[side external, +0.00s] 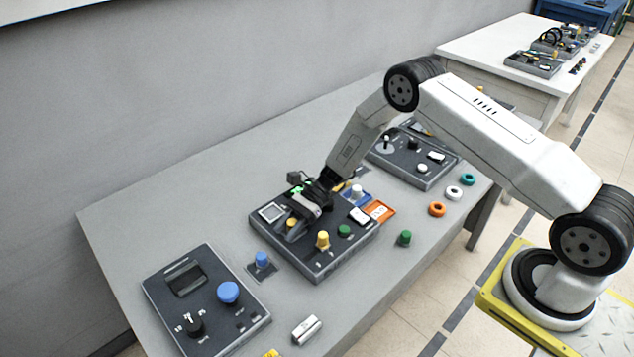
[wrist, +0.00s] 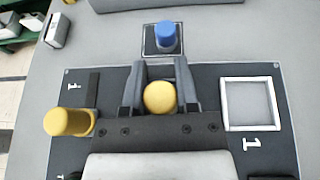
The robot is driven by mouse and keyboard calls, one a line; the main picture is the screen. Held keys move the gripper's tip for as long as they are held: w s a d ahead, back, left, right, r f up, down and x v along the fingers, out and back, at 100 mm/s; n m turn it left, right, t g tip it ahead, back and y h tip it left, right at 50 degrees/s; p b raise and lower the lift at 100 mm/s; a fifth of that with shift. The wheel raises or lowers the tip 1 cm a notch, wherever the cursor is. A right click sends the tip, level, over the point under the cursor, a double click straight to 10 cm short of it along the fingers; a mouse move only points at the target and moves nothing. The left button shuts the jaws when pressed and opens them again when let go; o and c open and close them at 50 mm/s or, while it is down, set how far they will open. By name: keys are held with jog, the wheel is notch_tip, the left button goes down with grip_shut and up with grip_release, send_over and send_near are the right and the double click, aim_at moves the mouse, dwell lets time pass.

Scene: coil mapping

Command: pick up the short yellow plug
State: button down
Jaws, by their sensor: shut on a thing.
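The short yellow plug (wrist: 160,98) is between the two grey fingers of my gripper (wrist: 159,88) in the wrist view, seen from above as a round top. My gripper is shut on it, over the dark panel (wrist: 220,73). In the side view the yellow plug (side external: 291,222) shows partly behind the fingers of my gripper (side external: 297,225); its lower end is hard to see. A taller yellow plug (side external: 322,240) stands upright on the same panel, apart from the gripper. It also shows at the left in the wrist view (wrist: 70,122).
A blue plug (side external: 261,258) stands on a small base beside the panel. A white square frame (wrist: 250,103) is on the panel. Green knobs (side external: 404,238), rings (side external: 437,209) and other panels (side external: 208,300) stand around. Bare table lies to the left.

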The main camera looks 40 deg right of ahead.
jog(key=shift+r, duration=0.1)
jog(key=shift+r, duration=0.7)
jog(key=s+d+r, duration=0.2)
jog(key=s+r, duration=0.9)
jog(key=s, duration=0.2)
jog(key=shift+s+d+r, duration=0.15)
jog(key=shift+s+d, duration=0.2)
jog(key=shift+d, duration=0.05)
